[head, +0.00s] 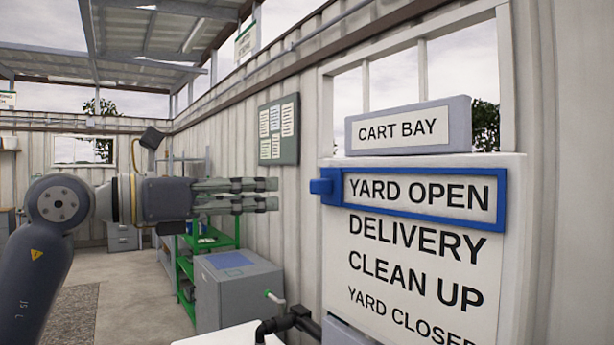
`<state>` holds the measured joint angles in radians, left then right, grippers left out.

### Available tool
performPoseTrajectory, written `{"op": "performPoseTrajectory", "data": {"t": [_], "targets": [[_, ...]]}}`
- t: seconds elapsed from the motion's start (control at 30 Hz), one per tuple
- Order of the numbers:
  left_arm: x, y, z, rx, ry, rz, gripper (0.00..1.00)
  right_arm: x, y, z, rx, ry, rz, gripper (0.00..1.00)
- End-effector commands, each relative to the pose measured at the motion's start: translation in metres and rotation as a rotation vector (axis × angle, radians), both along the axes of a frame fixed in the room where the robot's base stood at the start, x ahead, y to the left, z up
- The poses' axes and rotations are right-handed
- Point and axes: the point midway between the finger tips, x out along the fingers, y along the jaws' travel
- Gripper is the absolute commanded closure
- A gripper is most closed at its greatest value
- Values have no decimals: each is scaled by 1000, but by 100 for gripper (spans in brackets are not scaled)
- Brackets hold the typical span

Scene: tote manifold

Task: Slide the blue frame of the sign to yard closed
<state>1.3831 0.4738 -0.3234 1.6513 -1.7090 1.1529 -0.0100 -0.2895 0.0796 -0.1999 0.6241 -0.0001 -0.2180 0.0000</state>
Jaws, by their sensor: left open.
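The white sign board (352,265) is on the wall at the right, with the lines YARD OPEN, DELIVERY, CLEAN UP and YARD CLOSED, the last partly cut off. The blue frame (412,215) surrounds YARD OPEN, the top line. Its blue knob (321,187) sticks out at the frame's left end. My left gripper (272,195) is open and empty, pointing right, to the left of the knob and apart from it in the picture. My right gripper does not show.
A CART BAY plate (408,127) is above the frame. Below the gripper are a grey box (240,290), a green shelf (185,265) and black pipework (288,322). A notice board (279,130) hangs on the wall behind. Open floor (130,300) lies at the left.

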Motion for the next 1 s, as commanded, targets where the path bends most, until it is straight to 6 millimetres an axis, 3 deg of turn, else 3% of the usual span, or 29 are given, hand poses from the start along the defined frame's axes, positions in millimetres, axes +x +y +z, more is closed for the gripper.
{"op": "performPoseTrajectory", "data": {"t": [0.17,0.47,0.7,1.0], "targets": [[1,-8,8,23,-22,13,58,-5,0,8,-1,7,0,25],[32,-54,11,18,-17,10,58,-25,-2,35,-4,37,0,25],[51,-82,8,18,-18,11,58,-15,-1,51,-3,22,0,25],[57,-89,5,18,-20,13,58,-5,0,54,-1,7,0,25]]}}
